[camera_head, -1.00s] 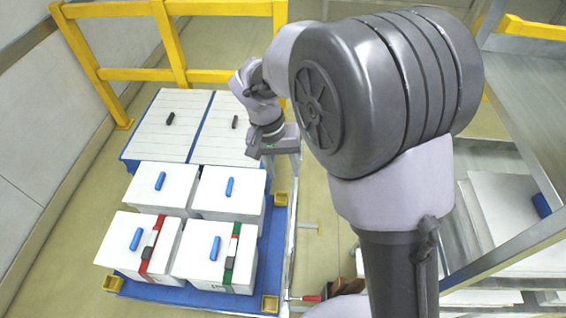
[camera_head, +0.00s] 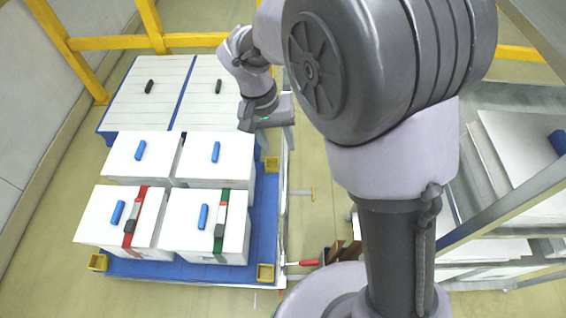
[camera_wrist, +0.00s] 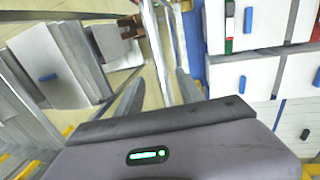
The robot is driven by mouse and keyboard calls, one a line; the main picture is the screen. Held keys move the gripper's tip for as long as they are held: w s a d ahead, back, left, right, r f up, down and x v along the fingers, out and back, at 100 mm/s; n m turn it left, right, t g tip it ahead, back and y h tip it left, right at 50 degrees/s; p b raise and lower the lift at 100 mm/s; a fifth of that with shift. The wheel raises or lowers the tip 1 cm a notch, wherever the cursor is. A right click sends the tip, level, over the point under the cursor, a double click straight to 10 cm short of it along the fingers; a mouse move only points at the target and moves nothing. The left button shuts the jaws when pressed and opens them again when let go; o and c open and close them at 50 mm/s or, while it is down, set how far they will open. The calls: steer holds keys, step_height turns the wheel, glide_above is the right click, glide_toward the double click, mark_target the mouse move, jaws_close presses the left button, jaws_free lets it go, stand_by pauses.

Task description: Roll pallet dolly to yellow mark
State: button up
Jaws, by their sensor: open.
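The pallet dolly is a low blue platform (camera_head: 190,269) at left in the head view, with yellow corner blocks (camera_head: 265,272). It carries white lidded boxes (camera_head: 205,226) with blue handles, two of them strapped in red and green, and flat white panelled boxes (camera_head: 148,95) behind. My gripper (camera_head: 266,122) is open above the dolly's right edge, beside the rear boxes; nothing shows between its fingers. In the wrist view the boxes (camera_wrist: 245,82) stand to the right of my gripper (camera_wrist: 157,92). I cannot make out a yellow floor mark.
A yellow guard rail (camera_head: 110,42) runs behind the dolly, with a wall (camera_head: 30,110) at left. A metal rack with white panels (camera_head: 520,150) stands at right. A red-handled lever (camera_head: 303,263) lies near the dolly's front right. Bare floor (camera_head: 310,225) shows between dolly and rack.

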mark_target(284, 161)
steer(key=f, duration=0.2)
steer(key=d+f+b, duration=0.1)
steer(key=f, duration=0.4)
steer(key=shift+d+f+b, duration=0.1)
steer(key=shift+d+b, duration=0.15)
steer(key=shift+b, duration=0.15)
steer(key=shift+c, duration=0.3)
jaws_close()
stand_by(0.5)
